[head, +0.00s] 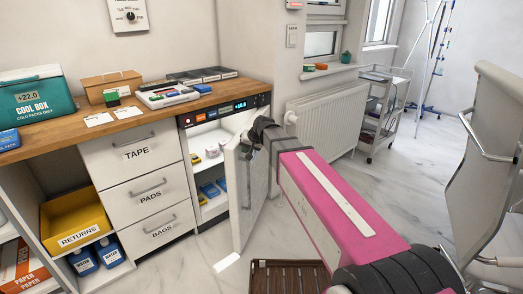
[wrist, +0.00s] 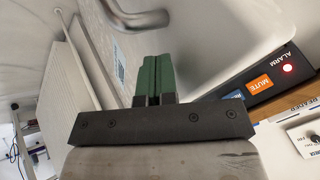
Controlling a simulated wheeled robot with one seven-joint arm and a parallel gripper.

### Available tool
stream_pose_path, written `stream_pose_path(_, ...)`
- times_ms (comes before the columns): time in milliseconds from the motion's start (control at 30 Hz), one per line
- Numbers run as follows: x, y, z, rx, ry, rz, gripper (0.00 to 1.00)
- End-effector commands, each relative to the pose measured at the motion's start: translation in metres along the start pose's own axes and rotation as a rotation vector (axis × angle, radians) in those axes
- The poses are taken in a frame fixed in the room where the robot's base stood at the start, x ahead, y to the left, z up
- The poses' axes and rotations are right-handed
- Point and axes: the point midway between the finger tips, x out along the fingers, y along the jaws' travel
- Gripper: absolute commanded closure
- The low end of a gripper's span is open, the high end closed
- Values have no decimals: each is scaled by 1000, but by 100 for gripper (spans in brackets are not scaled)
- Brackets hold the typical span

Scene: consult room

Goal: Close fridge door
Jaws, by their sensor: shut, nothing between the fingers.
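The small fridge (head: 222,104) is built in under the wooden counter, and its door (head: 241,213) stands open, swung out toward me. Several small packs show on the shelves inside. My gripper (head: 258,133) is at the top of the door, near its outer face; my arm hides part of the door in the head view. In the wrist view my gripper's green fingers (wrist: 152,78) are shut together with nothing between them. A metal door handle (wrist: 101,36) shows beyond them. I cannot tell whether the fingers touch the door.
The fridge's control panel (wrist: 262,84) is right of the fingers in the wrist view. A white radiator (head: 325,122) stands right of the fridge. Labelled drawers (head: 137,153) are to its left. A brown slatted stool or crate (head: 289,277) stands in front, and a chair (head: 490,150) at right.

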Motion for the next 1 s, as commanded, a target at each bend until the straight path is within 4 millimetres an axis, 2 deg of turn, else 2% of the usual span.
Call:
stream_pose_path(100, 18, -26, -7, 37, 20, 21, 100)
stream_pose_path(367, 54, -76, -26, 138, 75, 74, 100)
stream_pose_path(500, 74, -100, -39, 136, 74, 73, 100)
stream_pose_path(733, 104, -133, -61, 135, 74, 73, 100)
stream_pose_path(1000, 125, -155, -79, 137, 73, 73, 100)
